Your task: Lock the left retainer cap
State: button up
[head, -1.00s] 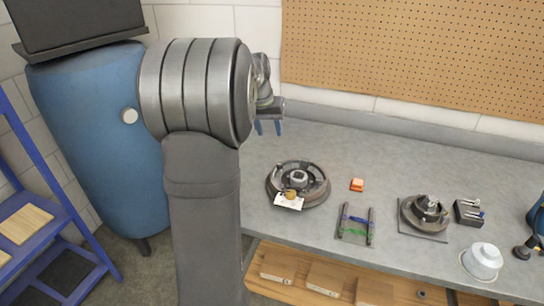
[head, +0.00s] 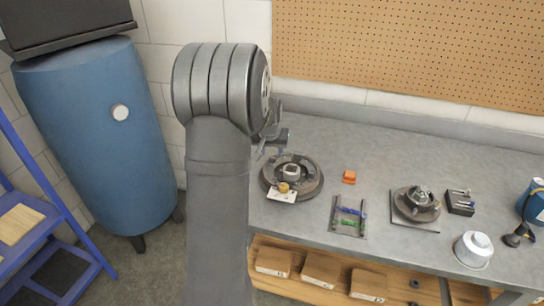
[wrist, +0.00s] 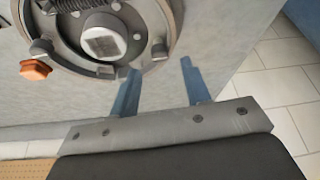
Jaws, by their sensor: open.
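A round dark brake assembly (head: 265,176) lies on the bench, with a pale square hub at its centre. In the wrist view the assembly (wrist: 95,15) fills the top, cut off by the frame. Small metal caps stand on it, one on either side of the hub: one cap (wrist: 158,48) is near my fingers, the other (wrist: 41,48) is farther left. I cannot tell whether either cap is locked. My gripper (wrist: 162,82) is open and empty, its blue fingers beside the assembly's rim. In the head view my gripper (head: 262,150) is at the assembly's back left, partly hidden by my arm.
An orange block (head: 349,176) lies right of the assembly. A white tag with a yellow knob (head: 284,190) is at its front. A rack with green and blue parts (head: 348,217), a second hub on a plate (head: 417,204) and a white pot (head: 473,249) stand farther right.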

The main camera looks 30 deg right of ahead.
aim_at(272, 158)
jog(key=shift+x, duration=2)
jog(key=shift+c, duration=0.2)
grip_shut()
